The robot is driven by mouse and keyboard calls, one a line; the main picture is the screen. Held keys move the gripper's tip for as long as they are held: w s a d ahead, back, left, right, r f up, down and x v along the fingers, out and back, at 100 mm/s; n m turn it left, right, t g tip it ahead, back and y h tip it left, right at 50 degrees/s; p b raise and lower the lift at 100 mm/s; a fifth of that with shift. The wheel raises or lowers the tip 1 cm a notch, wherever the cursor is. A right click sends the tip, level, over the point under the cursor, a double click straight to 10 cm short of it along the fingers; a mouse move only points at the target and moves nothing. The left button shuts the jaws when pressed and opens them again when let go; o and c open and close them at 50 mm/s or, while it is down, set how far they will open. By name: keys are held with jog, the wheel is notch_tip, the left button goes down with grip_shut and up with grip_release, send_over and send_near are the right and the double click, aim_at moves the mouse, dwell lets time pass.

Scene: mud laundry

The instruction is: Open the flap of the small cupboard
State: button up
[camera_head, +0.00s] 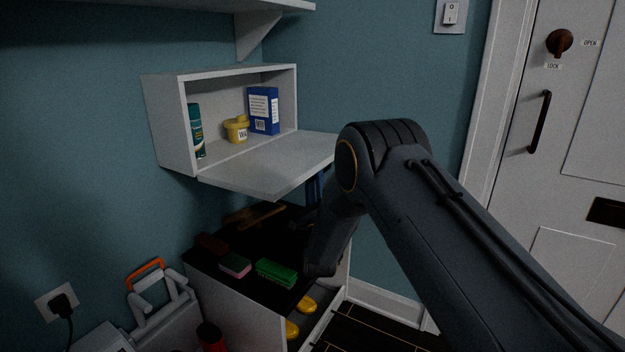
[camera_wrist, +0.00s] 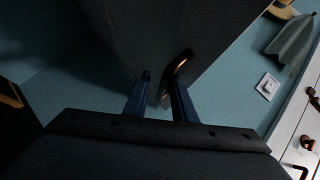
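The small white wall cupboard (camera_head: 168,122) is open at its front. Its flap (camera_head: 265,165) is folded down and lies about level, sticking out from the lower edge. My gripper (camera_head: 316,187) is below the flap's outer right part, mostly hidden by the flap and my arm. In the wrist view, the flap's dark underside (camera_wrist: 165,30) fills the upper middle. A curved coppery handle (camera_wrist: 180,62) shows on it, close to the right fingertip. The two blue fingers of my gripper (camera_wrist: 160,85) are apart; I see nothing clamped between them. Whether a finger touches the handle is unclear.
A green can (camera_head: 195,130), a yellow tub (camera_head: 236,129) and a blue box (camera_head: 263,110) stand inside the cupboard. Below is a dark-topped bench (camera_head: 225,283) with brushes and sponges. A white door (camera_head: 560,130) is at right; a shelf (camera_head: 190,5) hangs above.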

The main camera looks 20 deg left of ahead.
jog(key=shift+w+d+r, duration=0.1)
jog(key=shift+w+d, duration=0.05)
jog(key=shift+d, duration=0.1)
jog(key=shift+s+d+f, duration=0.1)
jog(key=shift+s+f, duration=0.2)
jog(key=shift+s, duration=0.05)
jog(key=v, duration=0.7)
jog(key=shift+p, duration=0.35)
